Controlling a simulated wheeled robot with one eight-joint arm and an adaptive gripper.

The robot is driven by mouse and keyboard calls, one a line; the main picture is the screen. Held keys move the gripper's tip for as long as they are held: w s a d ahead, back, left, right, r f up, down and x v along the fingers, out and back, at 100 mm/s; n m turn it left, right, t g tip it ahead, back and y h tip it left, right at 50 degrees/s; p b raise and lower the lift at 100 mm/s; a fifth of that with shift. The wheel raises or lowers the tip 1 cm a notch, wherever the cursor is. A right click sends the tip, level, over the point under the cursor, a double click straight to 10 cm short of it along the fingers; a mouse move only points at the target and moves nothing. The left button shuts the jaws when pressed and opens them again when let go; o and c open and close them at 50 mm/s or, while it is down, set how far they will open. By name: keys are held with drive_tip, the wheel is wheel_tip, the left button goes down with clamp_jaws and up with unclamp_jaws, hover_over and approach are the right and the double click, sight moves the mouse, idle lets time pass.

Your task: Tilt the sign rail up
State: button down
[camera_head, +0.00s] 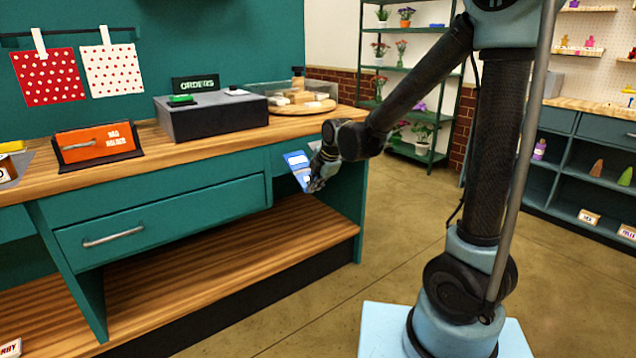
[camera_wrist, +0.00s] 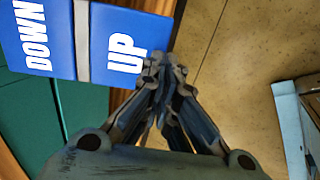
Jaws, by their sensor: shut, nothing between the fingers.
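The sign rail shows in the wrist view as a blue panel (camera_wrist: 110,40) lettered DOWN and UP. A grey strip (camera_wrist: 82,42) runs between the two words. In the head view the blue panel (camera_head: 297,160) sits tilted at the right end of the teal counter, partly hidden by my gripper (camera_head: 315,184). In the wrist view my gripper (camera_wrist: 164,66) is shut and empty, with its fingertips together beside the UP edge of the panel. I cannot tell whether the tips touch it.
A teal drawer (camera_head: 165,222) is shut below. Open floor (camera_head: 400,230) lies right of the counter, before a plant shelf (camera_head: 420,150).

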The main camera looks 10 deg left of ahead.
drive_tip(key=v, duration=1.4)
drive_tip(key=shift+s+d+f, duration=0.25)
drive_tip(key=shift+d, duration=0.05)
drive_tip(key=s+d+f+m+h, duration=0.1)
drive_tip(key=s+d+f+m, duration=0.15)
drive_tip(key=d+m, duration=0.65)
drive_tip(key=s+d+f+m+h, duration=0.2)
drive_tip(key=s+d+m, duration=0.15)
drive_tip(key=d, duration=0.85)
drive_tip(key=s+d+f+m+g+h, duration=0.1)
drive_tip(key=s+d+f+m, duration=0.8)
drive_tip(key=s+d+m, duration=0.3)
drive_tip(key=shift+s+d+m+g, duration=0.3)
drive_tip(key=shift+s+d+m, duration=0.1)
drive_tip(key=shift+m, duration=1.05)
